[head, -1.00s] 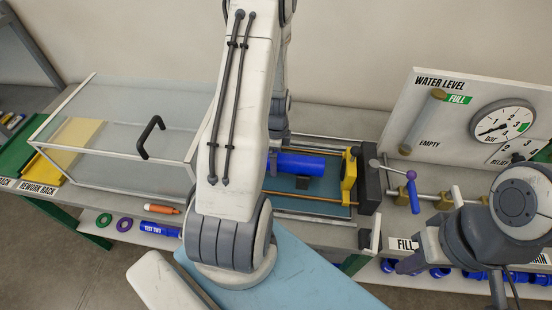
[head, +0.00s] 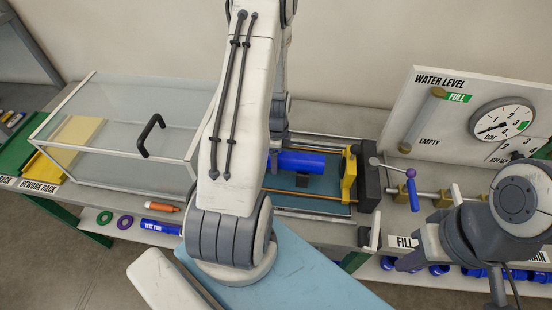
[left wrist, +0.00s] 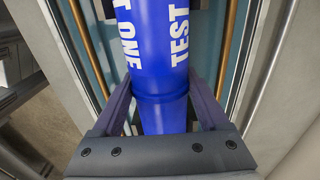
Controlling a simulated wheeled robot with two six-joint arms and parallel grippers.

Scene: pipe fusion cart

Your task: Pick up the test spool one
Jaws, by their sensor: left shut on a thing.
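Test spool one is a blue cylinder (head: 302,162) in the head view, lying horizontally over the teal bed of the rig, with its left part hidden behind my left arm. In the left wrist view the spool (left wrist: 160,65) shows white "TEST ONE" lettering. My left gripper (left wrist: 163,92) has a finger on each side of the spool and is shut on it.
A yellow clamp (head: 349,175) stands right of the spool. A clear box (head: 120,135) stands left. Spool test two (head: 160,227) lies on the lower shelf.

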